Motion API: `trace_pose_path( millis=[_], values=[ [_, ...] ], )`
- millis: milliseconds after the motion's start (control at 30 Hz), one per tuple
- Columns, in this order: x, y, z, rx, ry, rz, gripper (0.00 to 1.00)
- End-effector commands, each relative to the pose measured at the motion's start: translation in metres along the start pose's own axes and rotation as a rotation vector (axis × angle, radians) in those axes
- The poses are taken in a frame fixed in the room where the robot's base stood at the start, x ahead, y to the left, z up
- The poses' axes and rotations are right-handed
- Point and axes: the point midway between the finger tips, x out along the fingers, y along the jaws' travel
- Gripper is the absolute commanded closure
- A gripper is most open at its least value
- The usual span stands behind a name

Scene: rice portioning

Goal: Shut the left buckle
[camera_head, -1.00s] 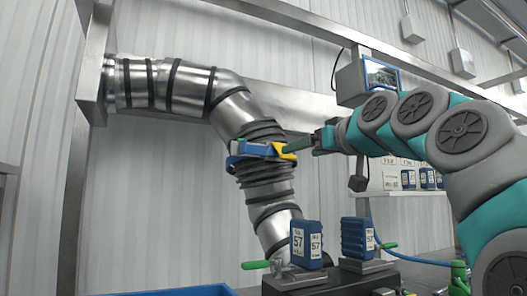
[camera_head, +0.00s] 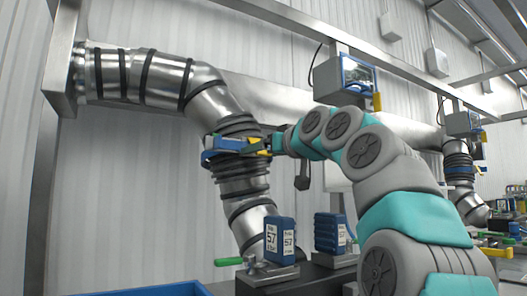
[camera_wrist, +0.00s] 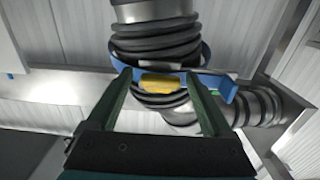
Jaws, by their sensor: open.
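The left buckle is a blue band (camera_head: 222,145) with a yellow piece (camera_head: 252,146), wrapped around the black ribbed sleeve (camera_head: 240,186) of the left metal pipe. In the wrist view the blue band (camera_wrist: 215,80) curves around the sleeve, one end sticking out at right. The yellow piece (camera_wrist: 162,82) shows between the tips of my gripper (camera_wrist: 158,78). The green fingers are open, one on each side of it; contact cannot be told. In the head view my gripper (camera_head: 272,143) is at the right side of the buckle, partly hidden by my arm.
Two blue containers marked 57 (camera_head: 280,241) (camera_head: 329,233) stand below the pipe. A green handle (camera_head: 228,262) sticks out near them. Another pipe with a blue band (camera_head: 459,170) stands at far right.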

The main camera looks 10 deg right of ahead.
Motion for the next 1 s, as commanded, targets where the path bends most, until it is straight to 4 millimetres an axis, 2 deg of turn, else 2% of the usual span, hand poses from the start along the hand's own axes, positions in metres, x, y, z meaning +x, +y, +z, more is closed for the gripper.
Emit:
trace_pose_path(
  millis=[67, 167, 833, 1000],
  values=[
    [-0.0002, 0.0, 0.0, 0.0, 0.0, 0.0, 0.15],
    [-0.0002, 0.0, 0.0, 0.0, 0.0, 0.0, 0.25],
    [-0.0003, -0.0001, 0.0001, -0.001, 0.0, 0.0, 1.0],
    [-0.0001, -0.0001, 0.0003, -0.001, -0.001, 0.0, 1.0]
  ],
)
